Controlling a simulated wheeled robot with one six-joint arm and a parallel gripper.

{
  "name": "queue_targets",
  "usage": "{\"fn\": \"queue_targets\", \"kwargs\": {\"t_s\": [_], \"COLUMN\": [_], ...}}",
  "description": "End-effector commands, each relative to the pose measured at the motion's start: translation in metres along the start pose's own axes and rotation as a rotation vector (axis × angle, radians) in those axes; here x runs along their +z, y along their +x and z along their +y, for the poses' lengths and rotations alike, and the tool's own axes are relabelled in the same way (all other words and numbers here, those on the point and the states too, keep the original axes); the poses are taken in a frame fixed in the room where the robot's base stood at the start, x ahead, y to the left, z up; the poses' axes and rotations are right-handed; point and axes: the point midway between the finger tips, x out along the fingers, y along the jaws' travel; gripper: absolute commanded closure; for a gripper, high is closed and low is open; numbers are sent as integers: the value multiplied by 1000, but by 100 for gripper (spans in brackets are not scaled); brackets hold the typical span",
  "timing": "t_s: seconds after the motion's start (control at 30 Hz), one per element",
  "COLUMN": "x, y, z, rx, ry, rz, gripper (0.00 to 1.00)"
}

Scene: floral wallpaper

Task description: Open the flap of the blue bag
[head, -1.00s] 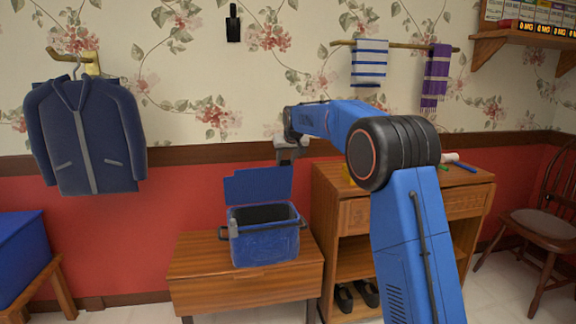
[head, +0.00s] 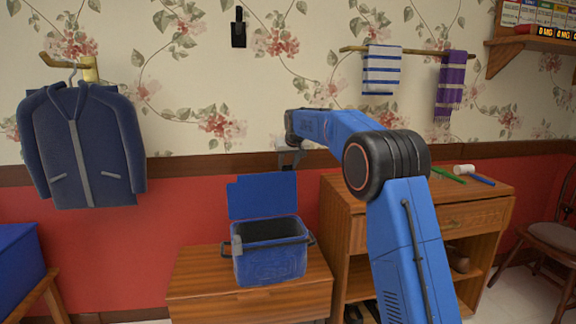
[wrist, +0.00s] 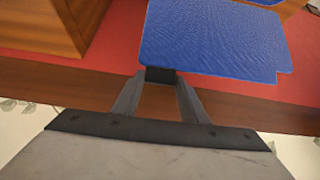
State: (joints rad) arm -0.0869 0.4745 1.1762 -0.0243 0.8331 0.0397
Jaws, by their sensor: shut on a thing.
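The blue bag (head: 270,262) stands on a low wooden bench in the head view. Its flap (head: 262,196) is raised upright at the back, and the dark inside of the bag shows below it. My gripper (head: 290,158) is at the top right of the flap. In the wrist view the flap (wrist: 215,40) fills the upper middle, and the fingers (wrist: 160,76) meet at its edge, shut on it. A small part of blue shows beyond the flap at the top right of that view.
The wooden bench (head: 205,285) has bare room left of the bag. A wooden cabinet (head: 335,215) stands close on the right, with a white-headed mallet (head: 464,170) on top. A dark jacket (head: 82,150) hangs at the left. The red wall is behind the flap.

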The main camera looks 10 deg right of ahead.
Motion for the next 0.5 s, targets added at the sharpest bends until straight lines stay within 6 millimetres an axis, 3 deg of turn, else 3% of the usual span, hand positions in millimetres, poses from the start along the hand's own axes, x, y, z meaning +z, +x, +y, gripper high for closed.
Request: {"fn": "queue_targets", "kwargs": {"t_s": [0.37, 0.4, 0.43, 0.5], "x": [-1, -1, -1, -1], "y": [-1, -1, -1, -1], "z": [0, 0, 0, 0], "rx": [0, 0, 0, 0], "ry": [0, 0, 0, 0], "rz": [3, 3, 3, 2], "gripper": [68, 52, 44, 42]}}
